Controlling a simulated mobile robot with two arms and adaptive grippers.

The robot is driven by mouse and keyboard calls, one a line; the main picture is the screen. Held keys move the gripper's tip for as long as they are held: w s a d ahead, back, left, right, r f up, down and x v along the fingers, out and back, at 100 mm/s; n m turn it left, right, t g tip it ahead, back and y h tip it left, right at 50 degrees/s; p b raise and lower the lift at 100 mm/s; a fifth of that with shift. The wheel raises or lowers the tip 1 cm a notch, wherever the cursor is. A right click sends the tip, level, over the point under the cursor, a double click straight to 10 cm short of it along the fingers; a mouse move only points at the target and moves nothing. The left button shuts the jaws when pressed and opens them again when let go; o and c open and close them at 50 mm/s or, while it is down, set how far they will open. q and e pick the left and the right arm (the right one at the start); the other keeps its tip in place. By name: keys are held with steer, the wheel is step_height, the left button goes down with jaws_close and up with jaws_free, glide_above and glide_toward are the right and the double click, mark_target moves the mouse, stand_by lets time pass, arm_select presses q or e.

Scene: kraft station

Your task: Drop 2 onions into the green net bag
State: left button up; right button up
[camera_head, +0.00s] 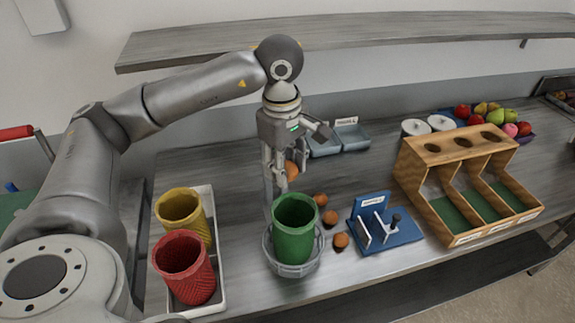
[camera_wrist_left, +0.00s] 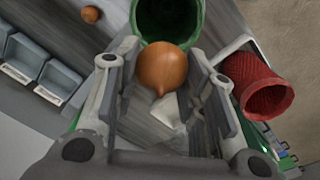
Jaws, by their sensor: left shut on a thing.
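My left gripper (camera_head: 283,168) is shut on an onion (camera_head: 291,171), just behind and above the green net bag (camera_head: 295,228). The left wrist view shows the held onion (camera_wrist_left: 162,68) between the two fingers, with the open mouth of the green bag (camera_wrist_left: 168,14) just beyond it. The green bag stands upright in a round grey holder (camera_head: 293,268); its inside is mostly hidden. Loose onions lie on the table right of the bag, one (camera_head: 320,199) behind, one (camera_head: 330,218) in the middle and one (camera_head: 341,240) in front. My right gripper is not in view.
A yellow net bag (camera_head: 185,216) and a red net bag (camera_head: 186,268) stand in a white tray (camera_head: 212,210) at left. A blue fixture (camera_head: 386,239) and a wooden divided rack (camera_head: 444,205) stand at right. Grey bins (camera_head: 351,138) sit behind, below a long shelf (camera_head: 340,38).

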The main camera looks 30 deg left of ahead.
arm_select(q)
steer(key=shift+f, duration=0.4)
step_height(320, 180, down, 5)
steer(key=b, duration=0.3)
steer(key=shift+f, duration=0.1)
steer(key=shift+d, duration=0.1)
steer(key=o, duration=0.8)
steer(key=shift+o, duration=1.1)
